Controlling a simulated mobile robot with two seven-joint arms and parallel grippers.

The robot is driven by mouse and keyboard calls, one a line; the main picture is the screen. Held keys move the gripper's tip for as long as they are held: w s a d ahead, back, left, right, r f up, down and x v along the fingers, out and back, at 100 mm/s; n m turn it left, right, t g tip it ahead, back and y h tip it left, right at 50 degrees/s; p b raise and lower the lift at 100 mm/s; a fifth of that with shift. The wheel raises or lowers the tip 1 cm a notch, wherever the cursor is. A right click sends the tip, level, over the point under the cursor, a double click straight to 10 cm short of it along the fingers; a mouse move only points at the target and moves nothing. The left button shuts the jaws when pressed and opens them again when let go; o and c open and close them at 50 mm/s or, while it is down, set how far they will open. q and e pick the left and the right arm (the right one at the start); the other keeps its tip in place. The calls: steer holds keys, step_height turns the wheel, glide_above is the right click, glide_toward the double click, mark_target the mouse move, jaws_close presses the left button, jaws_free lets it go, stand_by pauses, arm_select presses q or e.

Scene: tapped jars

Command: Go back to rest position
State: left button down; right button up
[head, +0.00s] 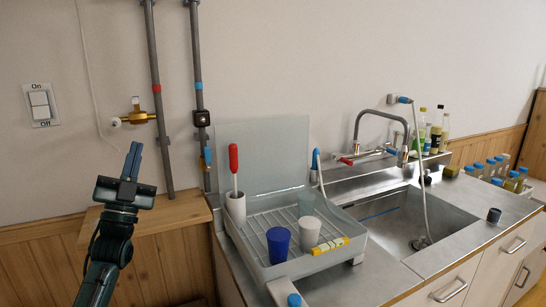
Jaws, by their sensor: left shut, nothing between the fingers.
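My left gripper (133,160) is at the left of the head view, pointing up. Its two blue-grey fingers are together with nothing between them. It is in front of the wooden ledge (177,214) and the wall, left of the two grey pipes, and touches no object that I can see. My right gripper is not in the head view.
A grey dish tray (272,272) on the steel counter holds a blue cup (278,244), a white cup (310,231) and a red-handled brush (234,166). A sink (412,222) with a tap is to the right. Pipes (159,100) and a brass valve (138,112) are near my left gripper.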

arm_select(q)
steer(key=w+a+f+n+g+y+p, duration=0.1)
steer(key=w+a+f+n+g+y, duration=0.25)
steer(key=f+g, duration=0.35)
steer(key=w+a+f+n+g+y, duration=0.3)
steer(key=w+a+f+n+g, duration=0.1)
steer(key=f, duration=0.5)
steer(key=s+d+f+m+g+h, duration=0.1)
steer(key=s+d+f+g+h, duration=0.1)
steer(key=s+d+f, duration=0.6)
steer(key=s+d+f+m+g+h, duration=0.15)
steer(key=s+d+f, duration=0.35)
steer(key=s+f, duration=0.55)
steer(key=s+d+f+g, duration=0.1)
steer(key=s+d+f, duration=0.1)
steer(key=s, duration=0.5)
steer(key=s+d+f+n+g+h, duration=0.1)
steer(key=s+d+f, duration=0.2)
steer(key=s, duration=0.4)
steer(key=s+d+f+n+g+h, duration=0.1)
steer(key=s+d+f, duration=0.1)
steer(key=s, duration=0.5)
steer(key=shift+d+f, duration=0.4)
steer(key=shift+d, duration=0.45)
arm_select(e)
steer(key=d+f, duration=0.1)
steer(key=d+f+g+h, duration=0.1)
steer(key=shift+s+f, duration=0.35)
